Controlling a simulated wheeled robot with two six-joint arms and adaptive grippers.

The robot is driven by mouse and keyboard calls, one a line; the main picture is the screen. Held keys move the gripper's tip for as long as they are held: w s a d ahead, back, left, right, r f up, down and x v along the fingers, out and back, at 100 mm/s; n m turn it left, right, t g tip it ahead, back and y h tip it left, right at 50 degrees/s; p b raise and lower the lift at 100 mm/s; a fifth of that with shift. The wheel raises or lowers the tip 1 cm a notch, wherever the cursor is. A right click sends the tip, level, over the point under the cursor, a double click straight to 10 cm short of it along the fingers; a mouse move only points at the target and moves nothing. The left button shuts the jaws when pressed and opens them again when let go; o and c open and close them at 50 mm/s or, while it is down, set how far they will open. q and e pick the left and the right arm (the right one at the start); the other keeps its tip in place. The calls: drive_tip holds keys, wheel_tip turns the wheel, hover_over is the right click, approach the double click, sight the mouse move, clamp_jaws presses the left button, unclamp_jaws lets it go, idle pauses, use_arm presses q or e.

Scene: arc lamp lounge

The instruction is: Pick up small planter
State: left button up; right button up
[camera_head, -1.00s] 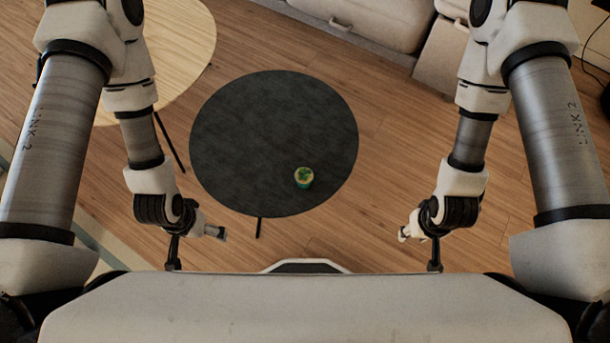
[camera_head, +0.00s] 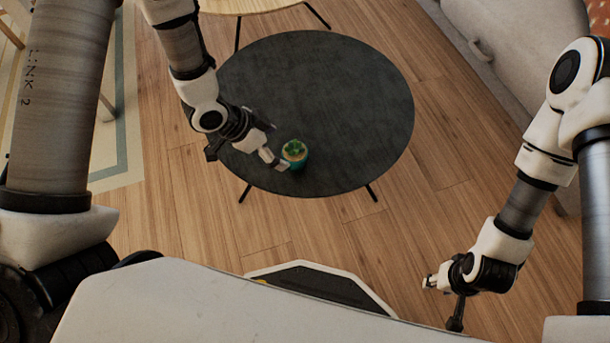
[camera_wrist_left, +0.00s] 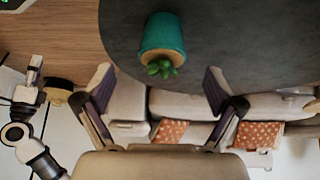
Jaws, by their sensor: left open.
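The small planter is a teal pot with a green plant (camera_head: 295,154), standing on the round dark table (camera_head: 330,100) near its front left edge. It also shows upside down in the left wrist view (camera_wrist_left: 163,36), ahead of the fingers and roughly centred between them. My left gripper (camera_head: 276,148) is just left of the planter in the head view. In the wrist view its fingers (camera_wrist_left: 160,88) are spread wide with nothing between them. My right gripper (camera_head: 430,283) is far from the table, low over the floor at the right; its fingers are too small to read.
A light wooden table (camera_head: 250,5) stands behind the dark table. A grey sofa (camera_head: 520,45) is at the upper right; cushions with an orange pattern (camera_wrist_left: 253,134) show in the wrist view. A rug (camera_head: 115,110) lies at left. The rest of the dark tabletop is clear.

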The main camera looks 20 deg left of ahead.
sight(295, 157)
use_arm(q)
drive_tip(key=shift+w+a+f+b, duration=0.15)
drive_tip(key=shift+w+f+b, duration=0.2)
drive_tip(key=shift+f, duration=0.3)
drive_tip(key=shift+w+f, duration=0.15)
drive_tip(key=shift+w, duration=0.05)
drive_tip(key=b+x, duration=0.1)
drive_tip(key=x, duration=0.2)
drive_tip(key=b+x, duration=0.2)
drive_tip(key=x, duration=0.2)
drive_tip(key=shift+s+d, duration=0.25)
drive_tip(key=shift+d, duration=0.1)
use_arm(e)
wheel_tip(295, 157, down, 5)
drive_tip(key=shift+a+f, duration=0.1)
drive_tip(key=shift+a, duration=0.05)
use_arm(q)
drive_tip(key=c, duration=1.5)
